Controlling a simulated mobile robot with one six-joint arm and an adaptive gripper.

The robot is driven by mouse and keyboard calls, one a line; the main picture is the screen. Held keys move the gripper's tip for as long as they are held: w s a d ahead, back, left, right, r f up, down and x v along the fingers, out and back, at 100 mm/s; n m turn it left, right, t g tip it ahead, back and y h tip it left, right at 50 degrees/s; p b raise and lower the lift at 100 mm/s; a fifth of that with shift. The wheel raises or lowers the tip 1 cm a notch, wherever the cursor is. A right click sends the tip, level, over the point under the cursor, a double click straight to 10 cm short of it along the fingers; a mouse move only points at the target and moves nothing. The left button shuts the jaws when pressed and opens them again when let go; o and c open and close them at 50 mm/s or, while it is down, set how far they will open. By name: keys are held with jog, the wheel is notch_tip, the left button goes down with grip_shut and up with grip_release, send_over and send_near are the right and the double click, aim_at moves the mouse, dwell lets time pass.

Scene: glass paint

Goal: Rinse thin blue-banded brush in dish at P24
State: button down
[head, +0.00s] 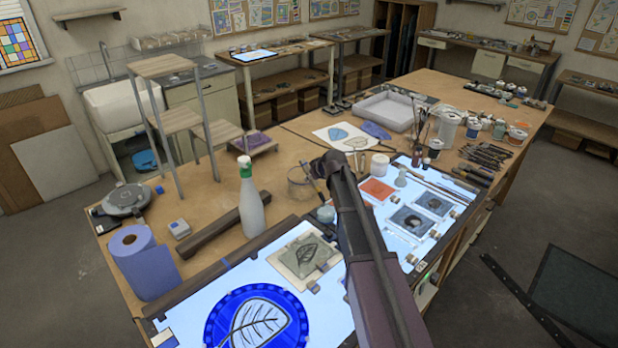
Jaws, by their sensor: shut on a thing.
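My gripper (322,165) is over the middle of the wooden workbench, at the end of my dark arm reaching in from the lower right. It is shut on a thin stick-like brush (315,185), which slants beside the fingers. Its blue band and tip are too small to make out. A clear round dish (299,186) stands just left of the gripper, close to the brush. I cannot tell whether the brush is inside the dish or in front of it. No P24 label is readable.
A lit panel (190,318) with a blue leaf disc lies in front. Jars (472,128), brushes and a white tray (384,110) crowd the right and back.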

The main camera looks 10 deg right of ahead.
aim_at(319, 190)
notch_tip(319, 190, down, 3)
jog(key=shift+r+b, duration=0.1)
jog(key=shift+b, duration=0.95)
jog(key=shift+s+d+f+b, duration=0.45)
jog(key=shift+s+f+b, duration=0.15)
jog(key=shift+s+d+f+b, duration=0.4)
jog(key=shift+s+f+b, duration=0.15)
jog(key=shift+f+b, duration=0.05)
jog(key=shift+w+d, duration=0.2)
jog(key=shift+d, duration=0.1)
jog(key=shift+s+a, duration=0.1)
jog(key=shift+s+a, duration=0.3)
jog(key=shift+a, duration=0.15)
jog(key=shift+d, duration=0.1)
jog(key=shift+w+d, duration=0.4)
jog(key=shift+d, duration=0.05)
jog(key=shift+s+a, duration=0.15)
dwell(0.4)
jog(key=shift+s+a, duration=0.3)
jog(key=shift+a, duration=0.1)
